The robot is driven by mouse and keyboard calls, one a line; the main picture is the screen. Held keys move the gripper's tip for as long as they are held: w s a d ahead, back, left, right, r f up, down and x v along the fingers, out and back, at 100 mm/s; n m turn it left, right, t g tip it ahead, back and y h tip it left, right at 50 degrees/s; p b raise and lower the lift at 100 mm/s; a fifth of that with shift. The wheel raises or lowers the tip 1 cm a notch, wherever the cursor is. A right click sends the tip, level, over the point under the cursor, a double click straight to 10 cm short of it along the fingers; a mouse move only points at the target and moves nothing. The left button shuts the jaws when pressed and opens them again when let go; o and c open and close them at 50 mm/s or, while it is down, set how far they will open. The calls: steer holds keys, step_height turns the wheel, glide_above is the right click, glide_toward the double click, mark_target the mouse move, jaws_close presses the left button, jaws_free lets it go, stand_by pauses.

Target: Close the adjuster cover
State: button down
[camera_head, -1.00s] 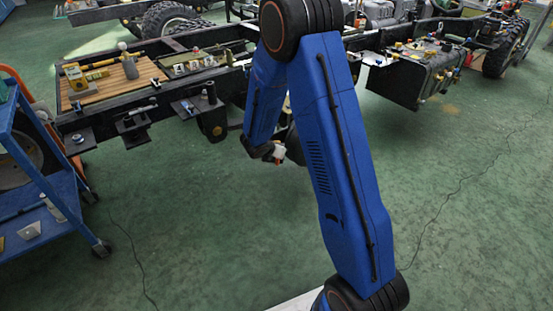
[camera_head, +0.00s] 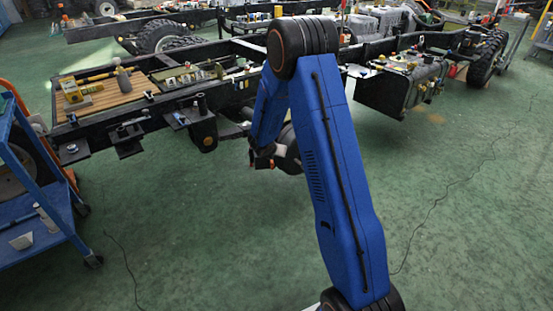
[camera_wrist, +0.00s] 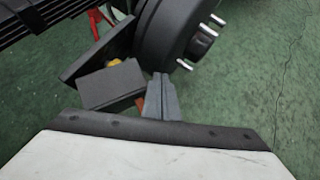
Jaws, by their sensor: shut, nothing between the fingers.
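In the wrist view, a dark grey box-like flap (camera_wrist: 110,86), which looks like the adjuster cover, sits at an angle left of my gripper (camera_wrist: 163,82). A darker plate (camera_wrist: 98,52) stands behind it, and a small yellow part (camera_wrist: 115,62) shows between the two. My gripper is shut and empty, its grey fingertips pointing up the picture just right of the flap. I cannot tell whether they touch it. In the head view, my gripper (camera_head: 262,160) is small and partly hidden beside the dark drum, and the cover cannot be made out.
A round dark drum with metal studs (camera_wrist: 185,35) is close beyond my fingertips. Black leaf springs (camera_wrist: 50,18) are at upper left. A truck frame (camera_head: 160,110) crosses the head view, with a tank (camera_head: 410,85) at right. A blue cart (camera_head: 35,215) stands left. Green floor is clear at right.

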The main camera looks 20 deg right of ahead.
steer(key=shift+w+d, duration=0.55)
steer(key=shift+w, duration=0.1)
steer(key=shift+s, duration=0.1)
stand_by(0.9)
